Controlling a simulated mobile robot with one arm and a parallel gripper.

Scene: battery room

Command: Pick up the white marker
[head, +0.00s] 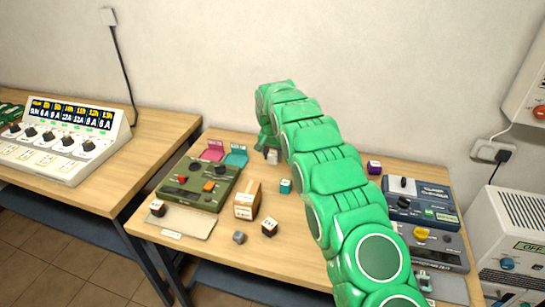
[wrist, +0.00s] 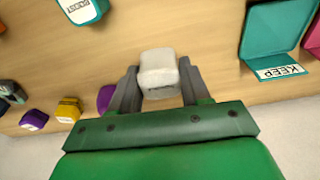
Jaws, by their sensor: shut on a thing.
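The white marker (wrist: 158,70) is a small, pale, rounded block between the two grey fingers in the wrist view. My gripper (wrist: 158,90) is shut on it, one finger against each side. In the head view my green arm reaches over the table to its far part. There my gripper (head: 267,150) is small and partly hidden by the arm, with the pale marker (head: 273,157) just showing at the fingers. I cannot tell whether the marker is clear of the tabletop.
A teal tray (wrist: 270,35) labelled KEEP and a pink tray (head: 212,151) lie nearby. A teal block (head: 285,186), a wooden box (head: 247,203), several small cubes and a green device (head: 200,184) stand in front. A purple cube (head: 374,167) and blue charger (head: 420,203) are right.

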